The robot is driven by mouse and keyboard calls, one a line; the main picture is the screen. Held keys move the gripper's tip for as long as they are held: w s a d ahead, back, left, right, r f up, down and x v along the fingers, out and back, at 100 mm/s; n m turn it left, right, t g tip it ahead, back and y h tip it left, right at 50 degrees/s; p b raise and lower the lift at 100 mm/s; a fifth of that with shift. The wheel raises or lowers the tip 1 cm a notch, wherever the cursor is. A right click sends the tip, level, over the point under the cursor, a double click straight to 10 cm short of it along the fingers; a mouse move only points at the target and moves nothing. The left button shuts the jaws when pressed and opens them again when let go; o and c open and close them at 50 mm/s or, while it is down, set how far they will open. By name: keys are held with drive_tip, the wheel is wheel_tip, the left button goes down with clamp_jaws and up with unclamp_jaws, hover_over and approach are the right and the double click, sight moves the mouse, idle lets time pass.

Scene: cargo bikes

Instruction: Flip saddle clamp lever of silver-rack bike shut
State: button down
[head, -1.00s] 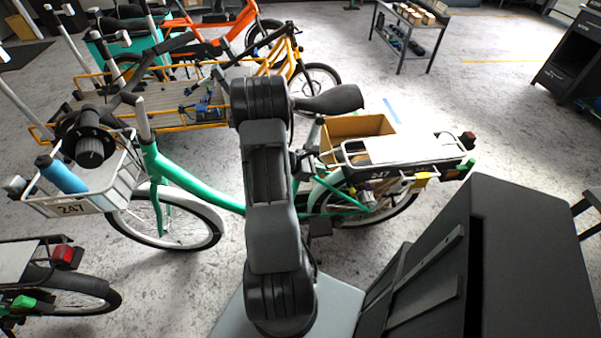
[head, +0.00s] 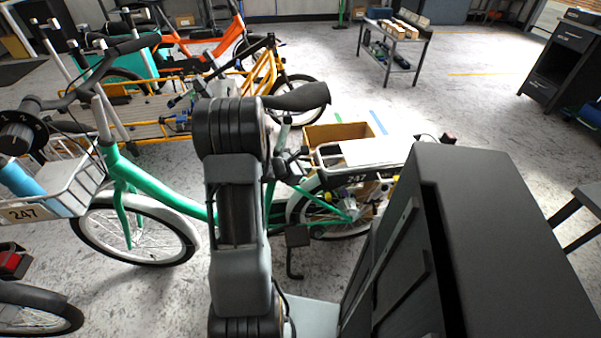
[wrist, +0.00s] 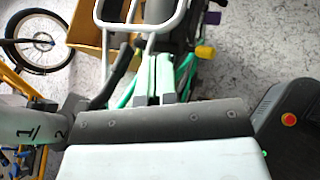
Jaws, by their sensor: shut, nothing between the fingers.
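The green bike numbered 247 (head: 160,185) stands across the middle of the head view, with a pale silver-white rear rack (head: 372,150) behind its black saddle (head: 300,97). The seat post (head: 283,135) runs down from the saddle, just right of my arm. In the head view my arm hides most of my gripper. In the wrist view my gripper (wrist: 160,95) is shut and empty, pointing at the green frame tubes (wrist: 185,75) below the rack loop (wrist: 140,25).
An open cardboard box (head: 338,132) is beyond the rack. A yellow-framed cargo bike (head: 150,130) and an orange bike (head: 205,42) stand behind the green one. A metal trolley (head: 393,50) is at the back. Floor right of the box is clear.

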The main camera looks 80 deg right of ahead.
drive_tip(key=shift+w+d+r, duration=0.15)
drive_tip(key=shift+w+d, duration=0.3)
drive_tip(key=shift+w, duration=0.2)
drive_tip(key=shift+a, duration=0.1)
drive_tip(key=s+a+r, duration=0.1)
drive_tip(key=s+a, duration=0.1)
drive_tip(key=a, duration=0.4)
drive_tip(key=s+a+r, duration=0.1)
drive_tip(key=s+a, duration=0.2)
drive_tip(key=a, duration=0.3)
drive_tip(key=shift+s+a+r, duration=0.15)
drive_tip(key=shift+a+r, duration=0.1)
drive_tip(key=shift+r, duration=0.05)
idle(0.4)
